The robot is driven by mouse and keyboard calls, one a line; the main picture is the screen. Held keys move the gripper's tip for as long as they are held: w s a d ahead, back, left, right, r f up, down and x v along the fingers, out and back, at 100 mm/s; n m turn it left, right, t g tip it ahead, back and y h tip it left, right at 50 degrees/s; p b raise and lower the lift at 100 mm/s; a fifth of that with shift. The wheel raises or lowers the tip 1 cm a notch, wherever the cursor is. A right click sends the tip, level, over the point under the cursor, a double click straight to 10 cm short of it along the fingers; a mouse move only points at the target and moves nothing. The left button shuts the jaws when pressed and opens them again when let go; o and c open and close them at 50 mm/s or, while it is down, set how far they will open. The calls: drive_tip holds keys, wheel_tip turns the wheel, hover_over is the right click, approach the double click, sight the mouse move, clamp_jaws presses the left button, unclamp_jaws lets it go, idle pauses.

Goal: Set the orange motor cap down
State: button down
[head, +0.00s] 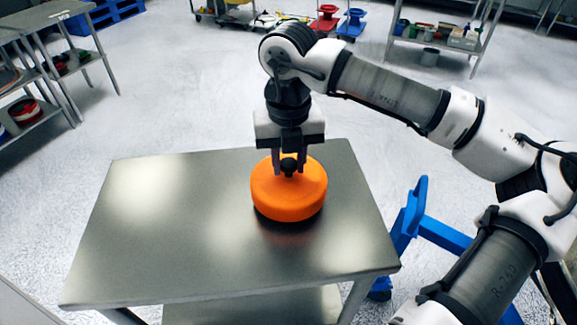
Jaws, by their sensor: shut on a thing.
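The orange motor cap (288,198) is a round, squat orange cap with a small dark knob on its top. It is at the right part of the steel table (170,230). My gripper (289,168) is above it, pointing down, with its fingers shut on the dark knob. The cap is upright and level. A dark reflection shows just below its front edge; I cannot tell whether its underside touches the tabletop or hangs slightly above it.
The tabletop left of the cap is bare. A blue frame (425,225) stands on the floor right of the table. Shelving (435,40) and a cart (222,14) stand at the back. Another steel table (45,25) is at the upper left.

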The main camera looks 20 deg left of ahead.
drive_tip(key=shift+f, duration=1.05)
drive_tip(key=shift+f, duration=0.2)
drive_tip(key=c, duration=1.1)
unclamp_jaws()
drive_tip(key=shift+r, duration=0.15)
wheel_tip(320, 180, up, 12)
drive_tip(key=shift+r+b, duration=0.1)
drive_tip(key=shift+b, duration=0.45)
drive_tip(key=shift+a, duration=0.1)
